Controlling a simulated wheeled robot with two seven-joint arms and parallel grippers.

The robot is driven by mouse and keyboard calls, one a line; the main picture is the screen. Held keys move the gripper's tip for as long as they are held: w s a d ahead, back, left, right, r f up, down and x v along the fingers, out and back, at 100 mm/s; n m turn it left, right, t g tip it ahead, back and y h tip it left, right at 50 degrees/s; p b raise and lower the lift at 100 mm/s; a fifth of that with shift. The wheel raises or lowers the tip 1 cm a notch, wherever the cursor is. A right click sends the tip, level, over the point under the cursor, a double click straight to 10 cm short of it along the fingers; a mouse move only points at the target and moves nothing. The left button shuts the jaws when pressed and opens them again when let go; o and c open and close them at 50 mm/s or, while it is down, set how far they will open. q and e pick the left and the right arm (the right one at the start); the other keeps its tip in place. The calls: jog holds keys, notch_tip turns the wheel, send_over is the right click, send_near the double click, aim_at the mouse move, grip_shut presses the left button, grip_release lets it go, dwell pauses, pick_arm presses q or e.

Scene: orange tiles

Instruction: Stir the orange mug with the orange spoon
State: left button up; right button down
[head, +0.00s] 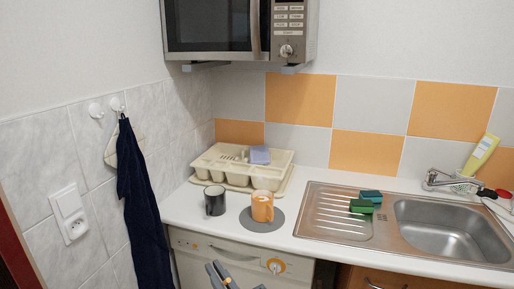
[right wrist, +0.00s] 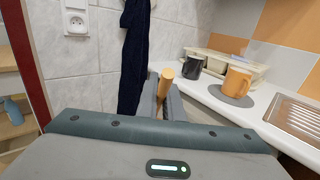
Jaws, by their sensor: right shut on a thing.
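The orange mug (head: 262,207) stands upright on a round grey mat (head: 272,224) on the white counter. It also shows in the right wrist view (right wrist: 236,82). My right gripper (head: 222,275) is low in the head view, in front of the counter and below the mug, apart from it. In the right wrist view its jaws are shut on the orange spoon (right wrist: 166,80), with one rounded end sticking up between the fingers. The rest of the spoon is hidden by the gripper. The inside of the mug is hard to make out. My left gripper is not in view.
A black mug (head: 214,201) stands left of the orange mug. A cream dish rack (head: 215,164) is behind them. The steel sink (head: 440,229) with green sponges (head: 362,206) is to the right. A dark towel (head: 138,195) hangs at the left wall.

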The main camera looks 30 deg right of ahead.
pick_arm(q)
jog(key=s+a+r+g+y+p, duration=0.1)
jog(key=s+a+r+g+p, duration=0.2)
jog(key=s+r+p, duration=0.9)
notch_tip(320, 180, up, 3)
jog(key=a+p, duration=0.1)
jog(key=p, duration=0.6)
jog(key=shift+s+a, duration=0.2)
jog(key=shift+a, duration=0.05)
pick_arm(e)
jog(key=w+d+r+m+g+h, duration=0.4)
jog(key=w+d+r+h, duration=0.2)
jog(key=w+d, duration=0.6)
jog(key=w+d+r+m+g+h, duration=0.4)
jog(key=w+d+r+h, duration=0.2)
jog(key=w+d+r, duration=0.5)
jog(key=w+d, duration=0.2)
jog(key=d, duration=0.2)
jog(key=shift+w+r+m+g+h, duration=0.2)
jog(key=shift+m+g+h, duration=0.1)
jog(key=shift+m+g, duration=0.1)
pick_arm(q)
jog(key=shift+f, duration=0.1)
pick_arm(e)
jog(key=shift+f, duration=0.1)
